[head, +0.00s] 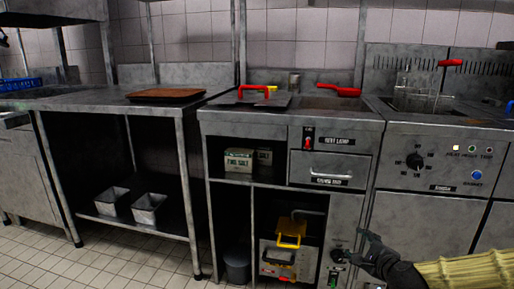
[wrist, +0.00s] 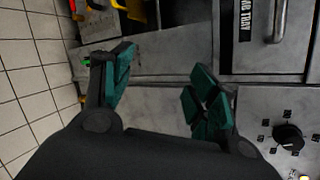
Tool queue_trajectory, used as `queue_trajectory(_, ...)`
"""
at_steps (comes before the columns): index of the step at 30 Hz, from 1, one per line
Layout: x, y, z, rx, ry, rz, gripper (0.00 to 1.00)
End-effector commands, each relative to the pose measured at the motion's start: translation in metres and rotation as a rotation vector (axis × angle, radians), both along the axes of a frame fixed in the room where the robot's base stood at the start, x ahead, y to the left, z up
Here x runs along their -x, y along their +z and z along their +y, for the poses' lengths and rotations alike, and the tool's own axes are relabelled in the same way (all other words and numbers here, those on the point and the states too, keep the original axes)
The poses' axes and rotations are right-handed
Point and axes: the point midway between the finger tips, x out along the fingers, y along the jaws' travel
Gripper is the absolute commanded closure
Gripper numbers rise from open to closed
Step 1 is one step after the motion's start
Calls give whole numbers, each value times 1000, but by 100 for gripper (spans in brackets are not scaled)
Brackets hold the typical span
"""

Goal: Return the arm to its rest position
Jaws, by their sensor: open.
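My gripper (head: 368,248) is at the lower right of the head view, in front of the steel cabinet (head: 388,215). My yellow-sleeved arm reaches in from the right edge. In the wrist view my gripper (wrist: 160,95) has its two green-padded fingers spread wide apart, with nothing between them. Behind the fingers is the grey metal front of the counter. I cannot tell how far the fingertips are from the cabinet front.
A yellow-handled machine (head: 290,255) sits in the lower bay. A brown tray (head: 166,94) lies on the left table. Tiled floor (head: 95,255) is clear at front left.

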Motion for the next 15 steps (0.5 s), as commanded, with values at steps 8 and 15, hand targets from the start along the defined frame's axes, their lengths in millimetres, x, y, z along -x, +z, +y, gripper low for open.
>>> queue_trajectory(8,42,-92,53,253,227,162,41)
queue_trajectory(15,91,-164,84,454,436,284,41)
